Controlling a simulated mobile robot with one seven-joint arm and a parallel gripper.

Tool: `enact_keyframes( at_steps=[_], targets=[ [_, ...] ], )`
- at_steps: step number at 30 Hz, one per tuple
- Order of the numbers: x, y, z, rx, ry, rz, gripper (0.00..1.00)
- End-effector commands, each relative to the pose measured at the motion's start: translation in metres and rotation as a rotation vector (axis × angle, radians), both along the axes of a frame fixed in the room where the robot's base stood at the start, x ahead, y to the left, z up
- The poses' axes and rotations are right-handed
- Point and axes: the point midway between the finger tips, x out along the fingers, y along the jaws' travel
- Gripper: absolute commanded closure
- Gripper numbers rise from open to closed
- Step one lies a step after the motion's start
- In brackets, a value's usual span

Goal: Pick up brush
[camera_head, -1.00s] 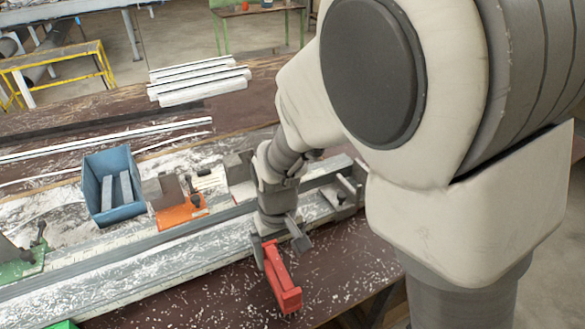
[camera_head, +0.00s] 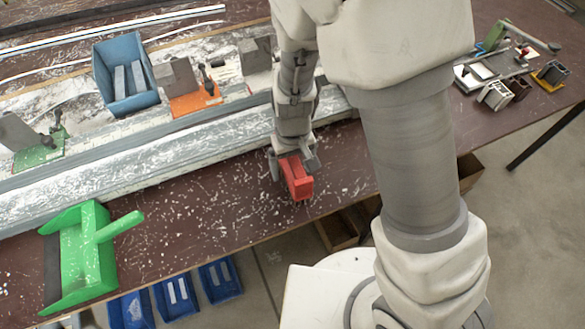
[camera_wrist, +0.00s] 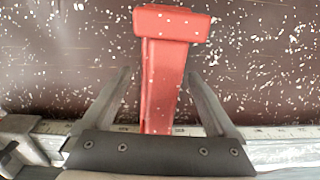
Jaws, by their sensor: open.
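The red T-shaped object (camera_head: 297,178), apparently the brush, is at the bench's front part, in front of the long metal rail. In the wrist view the brush (camera_wrist: 163,85) has a wide block at the top and a narrower body running down to the palm. No bristles show. My gripper (camera_head: 293,162) is directly over it. In the wrist view my gripper (camera_wrist: 157,76) is open, with one finger on each side of the red body and a visible gap on both sides.
A green dustpan (camera_head: 85,262) sits at the bench's front left edge. A blue bin (camera_head: 120,75), orange clamp (camera_head: 195,100) and green clamp (camera_head: 38,150) stand behind the rail (camera_head: 150,155). White chips litter the brown bench top (camera_head: 225,200). Blue bins (camera_head: 220,280) are below the edge.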

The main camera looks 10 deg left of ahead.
Motion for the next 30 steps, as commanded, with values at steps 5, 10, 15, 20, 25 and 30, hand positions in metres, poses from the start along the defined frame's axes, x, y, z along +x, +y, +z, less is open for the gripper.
enact_keyframes(
  at_steps=[5,10,15,20,25,30],
  targets=[
    [0.0,0.0,0.0,0.0,0.0,0.0,0.26],
    [0.0,0.0,0.001,0.0,0.0,0.0,0.56],
    [0.0,0.0,0.001,0.0,0.0,0.0,0.87],
    [0.0,0.0,0.001,0.0,-0.001,0.0,0.98],
    [0.0,0.0,0.002,0.0,-0.001,0.0,0.99],
    [0.0,0.001,0.011,0.002,-0.001,0.0,0.99]
  ],
)
